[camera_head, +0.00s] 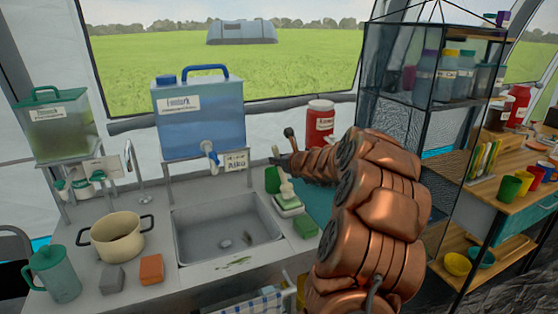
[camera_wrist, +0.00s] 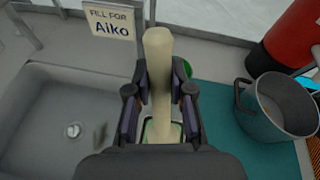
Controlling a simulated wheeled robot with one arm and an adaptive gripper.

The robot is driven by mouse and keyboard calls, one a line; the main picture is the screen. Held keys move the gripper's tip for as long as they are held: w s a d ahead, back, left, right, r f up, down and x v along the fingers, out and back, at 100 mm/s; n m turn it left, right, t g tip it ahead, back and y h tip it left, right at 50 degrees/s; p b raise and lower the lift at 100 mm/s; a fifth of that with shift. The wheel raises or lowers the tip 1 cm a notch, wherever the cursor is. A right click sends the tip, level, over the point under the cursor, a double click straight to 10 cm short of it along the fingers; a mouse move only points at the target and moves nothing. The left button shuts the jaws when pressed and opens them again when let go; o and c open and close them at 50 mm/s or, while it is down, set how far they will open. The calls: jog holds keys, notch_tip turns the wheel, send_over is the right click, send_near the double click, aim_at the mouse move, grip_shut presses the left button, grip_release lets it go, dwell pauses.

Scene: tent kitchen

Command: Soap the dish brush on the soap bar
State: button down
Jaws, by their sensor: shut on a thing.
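The dish brush (camera_head: 286,188) has a pale handle and stands nearly upright in the head view. My gripper (camera_head: 283,160) is shut on it. In the wrist view the brush handle (camera_wrist: 158,50) rises between the two dark fingers of my gripper (camera_wrist: 158,92). The brush's lower end is over the green soap bar (camera_head: 288,201), which lies in a white dish (camera_head: 290,212) right of the sink. The wrist view shows a bit of green below the handle, mostly hidden by my gripper. I cannot tell whether the bristles touch the soap.
The sink (camera_head: 225,225) is left of the soap dish. A green sponge (camera_head: 306,228) lies in front right of it, and a green cup (camera_head: 272,179) stands behind. A blue water tank (camera_head: 200,115) with a tap is behind the sink. A pot (camera_wrist: 275,108) stands on the teal mat (camera_wrist: 225,125).

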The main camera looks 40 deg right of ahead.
aim_at(278, 151)
jog(key=shift+f+b, duration=0.35)
jog(key=shift+f, duration=0.3)
dwell(1.4)
jog(key=shift+r+p, duration=3.6)
